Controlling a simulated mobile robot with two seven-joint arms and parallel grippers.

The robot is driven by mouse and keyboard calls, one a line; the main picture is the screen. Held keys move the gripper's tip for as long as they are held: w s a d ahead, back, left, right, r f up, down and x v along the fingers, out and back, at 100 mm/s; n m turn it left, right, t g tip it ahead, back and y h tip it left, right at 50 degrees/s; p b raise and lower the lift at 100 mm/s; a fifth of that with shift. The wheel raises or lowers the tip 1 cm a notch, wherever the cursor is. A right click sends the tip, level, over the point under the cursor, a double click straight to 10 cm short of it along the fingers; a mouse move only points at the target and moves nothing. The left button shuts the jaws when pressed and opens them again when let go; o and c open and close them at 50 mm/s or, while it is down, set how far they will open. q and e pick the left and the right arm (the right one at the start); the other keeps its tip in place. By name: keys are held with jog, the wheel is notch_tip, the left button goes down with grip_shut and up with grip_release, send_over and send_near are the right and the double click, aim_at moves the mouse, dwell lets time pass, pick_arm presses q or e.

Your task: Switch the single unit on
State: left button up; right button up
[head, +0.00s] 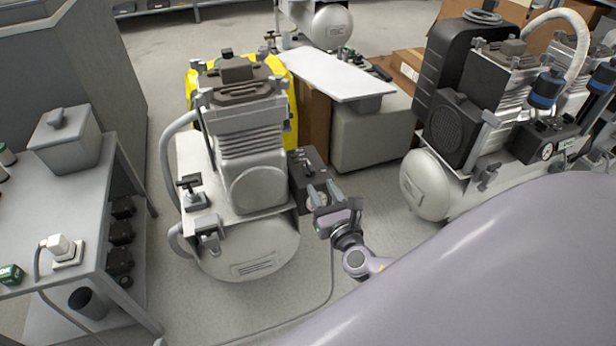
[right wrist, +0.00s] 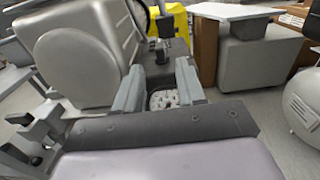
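The single unit (head: 250,160) is a compressor with one grey finned motor head on a silver tank, standing on the floor left of centre. A dark control box (head: 302,168) is on its right side. The box also shows in the right wrist view (right wrist: 179,49), with a black knob-topped post (right wrist: 164,25) above it. My right gripper (head: 318,188) is at the front of this box. The switch itself is not clearly distinguishable. My left gripper is out of view.
A larger compressor (head: 430,188) with a gauge stands at right. A grey bench (head: 30,225) with a plugged-in socket (head: 66,252) is at left. A grey cabinet (head: 370,135) and boxes stand behind. A cable runs across the floor in front of the unit.

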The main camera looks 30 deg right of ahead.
aim_at(313, 174)
jog(key=shift+b+x, duration=0.7)
jog(key=shift+x, duration=2.5)
jog(key=shift+d, duration=0.1)
grip_shut()
